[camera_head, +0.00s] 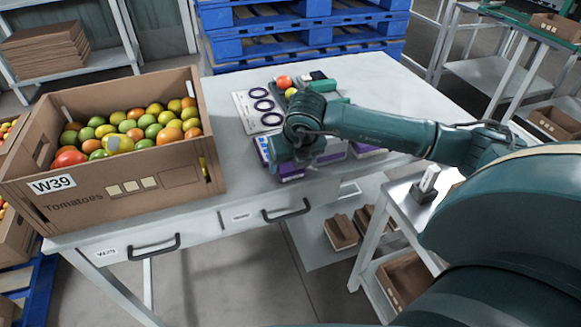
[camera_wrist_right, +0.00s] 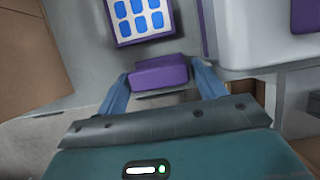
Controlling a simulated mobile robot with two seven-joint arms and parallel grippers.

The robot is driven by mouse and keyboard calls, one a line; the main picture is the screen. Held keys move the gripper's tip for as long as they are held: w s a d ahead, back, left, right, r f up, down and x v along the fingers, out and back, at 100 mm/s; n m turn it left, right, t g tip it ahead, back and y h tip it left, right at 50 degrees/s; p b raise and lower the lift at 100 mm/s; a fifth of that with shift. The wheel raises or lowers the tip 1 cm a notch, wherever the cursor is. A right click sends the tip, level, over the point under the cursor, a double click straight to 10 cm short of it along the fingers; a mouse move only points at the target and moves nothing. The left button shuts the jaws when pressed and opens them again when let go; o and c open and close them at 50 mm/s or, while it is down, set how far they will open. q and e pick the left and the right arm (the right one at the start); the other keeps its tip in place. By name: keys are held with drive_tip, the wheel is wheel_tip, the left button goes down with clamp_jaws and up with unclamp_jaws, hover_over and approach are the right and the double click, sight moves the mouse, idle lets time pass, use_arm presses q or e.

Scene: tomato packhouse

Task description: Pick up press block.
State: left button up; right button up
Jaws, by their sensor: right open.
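The press block appears to be the purple block (camera_wrist_right: 160,74) in the right wrist view, lying near the table's front edge. My right gripper (camera_wrist_right: 161,70) is open, with one blue finger on each side of this block; I cannot tell whether they touch it. In the head view, the right gripper (camera_head: 290,163) is low over the front of the white table, and its wrist hides most of what is under it. A bit of purple (camera_head: 292,178) shows below it. My left gripper is not in view.
A purple-edged tray with blue pads (camera_wrist_right: 144,18) lies just beyond the block. A white board with dark rings (camera_head: 259,107) lies behind the gripper. A tomato carton (camera_head: 110,193) stands on the table's left. The table (camera_head: 228,88) is clear between carton and board.

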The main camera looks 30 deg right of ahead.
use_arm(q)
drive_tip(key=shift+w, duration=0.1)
use_arm(e)
drive_tip(key=shift+f, duration=0.15)
drive_tip(key=c, duration=0.8)
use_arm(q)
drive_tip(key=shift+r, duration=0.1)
use_arm(e)
wheel_tip(320, 180, up, 10)
drive_tip(key=shift+w+f, duration=0.1)
drive_tip(key=shift+f, duration=0.15)
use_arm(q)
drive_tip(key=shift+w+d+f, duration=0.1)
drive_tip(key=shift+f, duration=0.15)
use_arm(e)
drive_tip(key=shift+r, duration=0.3)
